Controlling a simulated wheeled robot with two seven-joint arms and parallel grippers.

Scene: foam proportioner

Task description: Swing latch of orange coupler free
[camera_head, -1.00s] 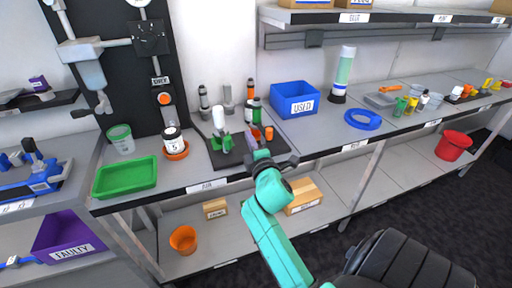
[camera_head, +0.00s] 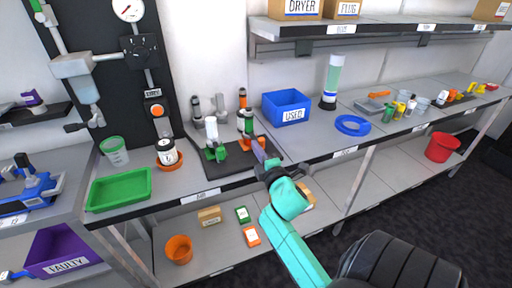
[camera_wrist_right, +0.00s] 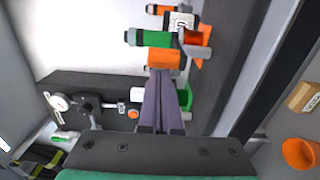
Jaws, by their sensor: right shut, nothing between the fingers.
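The orange coupler (camera_wrist_right: 164,59) shows in the right wrist view as an orange block beside a green cylinder (camera_wrist_right: 155,38). A red-orange lever-like part (camera_wrist_right: 193,37) sticks out at its right; I cannot tell if this is the latch. In the head view, the coupler's orange part (camera_head: 261,142) is partly hidden by my gripper on the dark mat. My right gripper (camera_head: 261,153) is shut and empty. Its fingertips (camera_wrist_right: 161,72) are right at the coupler's near side; I cannot tell if they touch. My left gripper is out of view.
A white-topped green fitting (camera_head: 213,145) stands left of the coupler on the mat. Dark-and-grey fittings (camera_head: 197,110) stand behind. A blue bin (camera_head: 286,106) is to the right, a green tray (camera_head: 118,189) to the left. The bench between bin and blue ring (camera_head: 352,125) is clear.

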